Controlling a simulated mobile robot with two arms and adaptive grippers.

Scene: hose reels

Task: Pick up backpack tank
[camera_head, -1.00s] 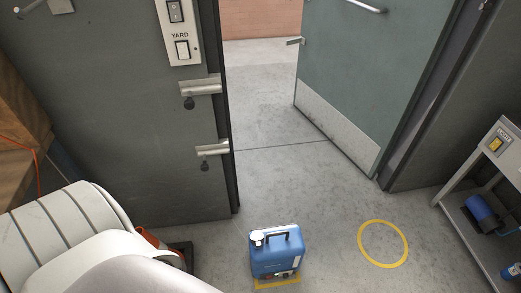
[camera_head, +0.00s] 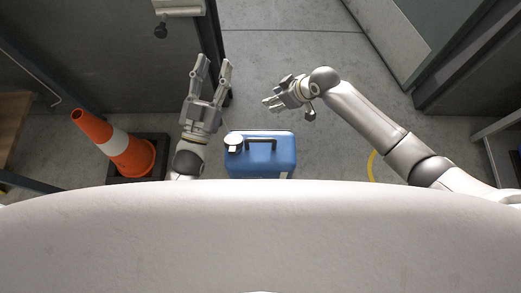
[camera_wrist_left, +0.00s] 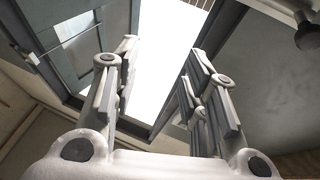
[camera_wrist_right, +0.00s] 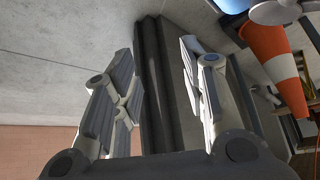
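The blue backpack tank (camera_head: 262,160) stands on the floor just in front of me in the head view. It has a white cap at its left and a dark handle on top; its lower part is hidden by my own body. My left gripper (camera_head: 213,68) is open and empty, beyond the tank and to its left, pointing away from me. My right gripper (camera_head: 268,103) is empty, beyond the tank, pointing left. Its fingers stand apart in the right wrist view (camera_wrist_right: 158,75), where a sliver of blue shows at the top. Neither gripper touches the tank.
An orange traffic cone (camera_head: 116,146) on a black base stands left of the tank. A yellow floor ring (camera_head: 372,165) is partly hidden at right. The door frame (camera_head: 213,35) is close to my left gripper. Bare floor (camera_head: 283,50) lies beyond.

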